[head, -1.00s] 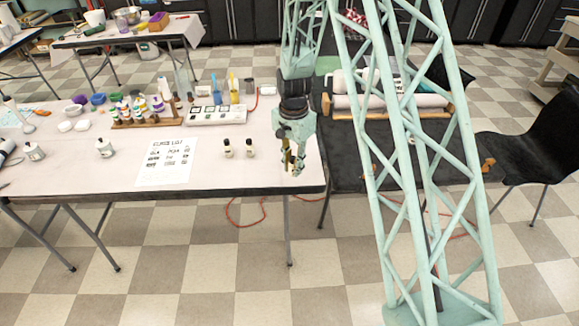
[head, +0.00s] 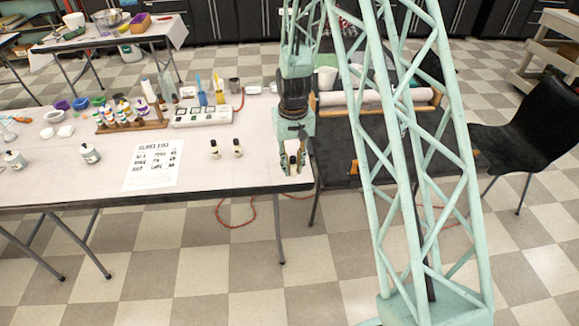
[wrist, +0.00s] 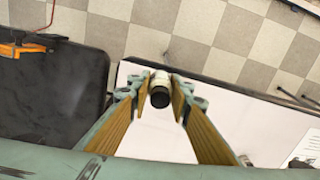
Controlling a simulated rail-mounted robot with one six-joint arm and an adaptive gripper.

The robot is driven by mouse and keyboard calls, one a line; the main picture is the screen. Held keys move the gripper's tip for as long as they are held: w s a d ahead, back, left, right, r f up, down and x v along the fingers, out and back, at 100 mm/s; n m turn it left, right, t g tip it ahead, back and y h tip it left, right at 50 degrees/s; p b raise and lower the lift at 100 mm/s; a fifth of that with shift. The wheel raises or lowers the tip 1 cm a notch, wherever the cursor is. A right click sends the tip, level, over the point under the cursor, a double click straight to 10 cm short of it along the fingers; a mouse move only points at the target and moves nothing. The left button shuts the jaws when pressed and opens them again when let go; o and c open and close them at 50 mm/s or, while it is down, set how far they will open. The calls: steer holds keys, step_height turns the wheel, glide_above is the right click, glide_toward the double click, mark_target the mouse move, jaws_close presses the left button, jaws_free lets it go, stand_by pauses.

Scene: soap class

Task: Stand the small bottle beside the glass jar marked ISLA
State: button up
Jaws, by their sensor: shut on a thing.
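My gripper (head: 292,166) is over the right end of the pale table and shut on a small bottle. In the wrist view the bottle's black cap (wrist: 159,97) and pale body show between the two fingertips (wrist: 158,90). Two similar small black-capped bottles, one (head: 214,149) and another (head: 238,148), stand on the table left of my gripper. Two pale-labelled jars with dark lids stand farther left, one (head: 89,153) and another (head: 15,160). Their labels are too small to read, so I cannot tell which is marked ISLA.
A printed class list sheet (head: 153,165) lies between the jars and the small bottles. A wooden rack (head: 130,124) of coloured bottles and a white tray (head: 203,116) are behind. Bare table lies around the sheet. A dark table (head: 340,165) adjoins on the right.

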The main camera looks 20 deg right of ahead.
steer(key=shift+s+d+n, duration=0.15)
steer(key=shift+d+n, duration=0.05)
steer(key=shift+n, duration=0.3)
steer(key=shift+a, duration=0.2)
